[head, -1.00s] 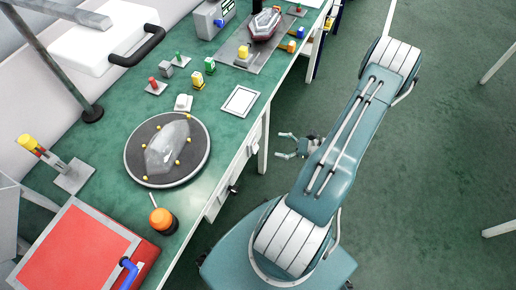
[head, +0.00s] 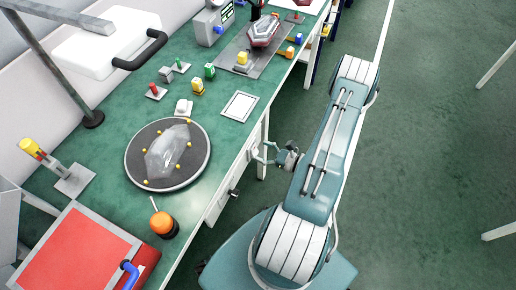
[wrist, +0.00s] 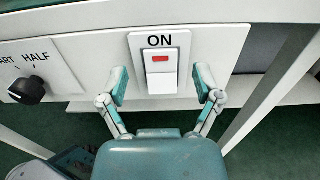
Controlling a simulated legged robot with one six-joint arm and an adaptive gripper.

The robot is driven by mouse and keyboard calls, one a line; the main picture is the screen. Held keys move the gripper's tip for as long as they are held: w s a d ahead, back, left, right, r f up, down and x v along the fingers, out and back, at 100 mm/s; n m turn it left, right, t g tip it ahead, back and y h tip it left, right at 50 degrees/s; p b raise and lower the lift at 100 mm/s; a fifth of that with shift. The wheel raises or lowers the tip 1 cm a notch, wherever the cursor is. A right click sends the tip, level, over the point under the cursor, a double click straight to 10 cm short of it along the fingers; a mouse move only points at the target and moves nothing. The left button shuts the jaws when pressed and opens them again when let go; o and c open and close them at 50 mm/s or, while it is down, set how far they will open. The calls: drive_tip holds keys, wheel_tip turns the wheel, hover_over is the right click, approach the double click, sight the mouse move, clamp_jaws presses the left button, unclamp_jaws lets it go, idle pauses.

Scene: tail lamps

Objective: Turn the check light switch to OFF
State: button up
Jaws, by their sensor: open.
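In the wrist view a white rocker switch (wrist: 161,72) sits on a white plate on the bench front. It has a red mark on its upper half, and the label above it reads ON. My gripper (wrist: 162,88) is open and empty, with one finger on each side of the switch plate in this view. I cannot tell whether the fingers touch the panel. In the head view my gripper (head: 261,152) is beside the bench's front edge, below the top. The switch cannot be made out in the head view.
A black knob (wrist: 27,91) with a HALF label is left of the switch. The green bench top (head: 225,145) holds a round turntable (head: 134,166) with a clear lamp cover, an orange-capped jar (head: 163,224) and a red panel (head: 75,255). Open floor lies to the right.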

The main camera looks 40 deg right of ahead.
drive_tip(key=shift+x, duration=0.95)
drive_tip(key=shift+d, duration=0.1)
drive_tip(key=c, duration=1.1)
drive_tip(key=shift+s+d+f+t+y, duration=0.1)
drive_tip(key=shift+f+t+y, duration=0.15)
drive_tip(key=shift+t, duration=0.55)
drive_tip(key=shift+s+f+t+y, duration=0.1)
drive_tip(key=shift+t+y, duration=0.25)
drive_tip(key=shift+t, duration=0.45)
drive_tip(key=shift+s+d+f+t+y, duration=0.1)
drive_tip(key=shift+s+f+t+y, duration=0.15)
drive_tip(key=shift+t, duration=0.55)
drive_tip(key=shift+c, duration=0.2)
drive_tip(key=shift+w+r, duration=0.1)
